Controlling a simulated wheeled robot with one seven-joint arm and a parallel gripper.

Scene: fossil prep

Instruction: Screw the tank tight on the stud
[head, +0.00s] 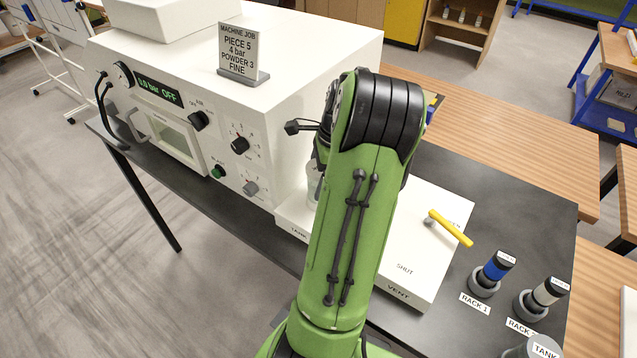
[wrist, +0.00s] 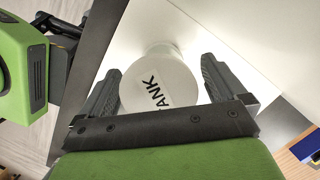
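The white tank (wrist: 158,85) is seen from its end in the wrist view, with a round face marked TANK. It lies between the two fingers of my gripper (wrist: 160,66). The fingers stand apart on either side of it, with a visible gap at the right finger; the left finger looks very close to its edge. In the head view a pale strip of the tank (head: 313,182) shows beside the machine, mostly behind my green arm. My gripper is hidden there. The stud and the tank's far end are hidden, so I cannot tell how they meet.
The white machine (head: 330,50) stands left, its display reading OFF. A yellow-handled lever (head: 450,228) sits on the white panel marked SHUT and VENT. Blue-banded (head: 494,270) and pale-banded (head: 543,294) bottles stand in racks at right, near a pale round item labelled TANK (head: 540,348).

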